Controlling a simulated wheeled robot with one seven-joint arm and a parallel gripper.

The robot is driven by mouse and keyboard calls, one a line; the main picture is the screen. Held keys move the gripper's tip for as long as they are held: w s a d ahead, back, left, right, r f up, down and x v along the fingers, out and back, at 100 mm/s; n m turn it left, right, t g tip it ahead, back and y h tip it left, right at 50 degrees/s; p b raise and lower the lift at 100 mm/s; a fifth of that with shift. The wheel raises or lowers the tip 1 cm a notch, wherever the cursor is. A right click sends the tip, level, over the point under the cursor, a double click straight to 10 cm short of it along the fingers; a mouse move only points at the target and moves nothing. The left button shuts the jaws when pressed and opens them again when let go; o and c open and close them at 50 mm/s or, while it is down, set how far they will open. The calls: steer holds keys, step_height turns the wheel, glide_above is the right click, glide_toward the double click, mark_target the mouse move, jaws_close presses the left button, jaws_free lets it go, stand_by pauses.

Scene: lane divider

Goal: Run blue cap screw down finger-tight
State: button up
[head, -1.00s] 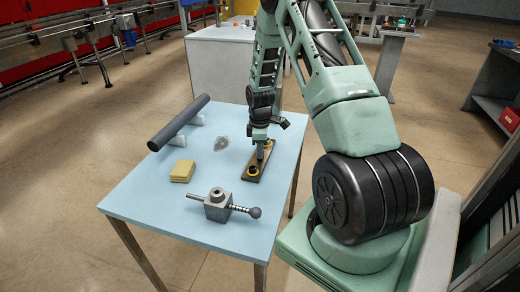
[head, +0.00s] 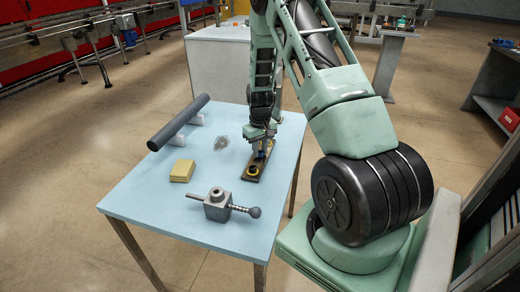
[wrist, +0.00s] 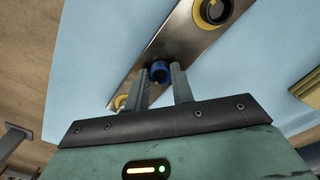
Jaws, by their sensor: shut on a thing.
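The blue cap screw (wrist: 159,71) shows in the wrist view as a round blue head with a dark socket. It sits between the fingertips of my gripper (wrist: 161,76), which is shut on it. The screw is over the middle of a metal plate (wrist: 181,41), between two yellow-ringed black fittings. How deep the screw sits is hidden. In the head view my gripper (head: 262,153) points down at the plate (head: 251,178), near the right side of the blue table, and the fingers mostly hide the screw.
On the table (head: 150,205) are a grey vise-like block with a ball-ended handle (head: 217,206), a yellow stack (head: 182,171), a dark tube on white supports (head: 178,124) and a clear small item (head: 221,142). The front left of the table is bare.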

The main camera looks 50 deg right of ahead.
steer(key=m, duration=0.5)
steer(key=shift+w+r+m, duration=0.1)
steer(key=shift+r+m, duration=0.1)
steer(key=shift+m, duration=0.1)
steer(key=m, duration=0.4)
steer(key=shift+p, duration=0.4)
steer(key=m+p, duration=0.1)
steer(key=m, duration=0.4)
steer(key=m+p, duration=0.1)
steer(key=m, duration=0.3)
steer(key=shift+w, duration=0.1)
steer(key=shift+d+m, duration=0.1)
steer(key=shift+m, duration=0.2)
steer(key=o, duration=0.7)
steer(key=shift+o, duration=1.4)
step_height(320, 180, up, 17)
steer(key=shift+r+b, duration=0.15)
steer(key=shift+b, duration=0.3)
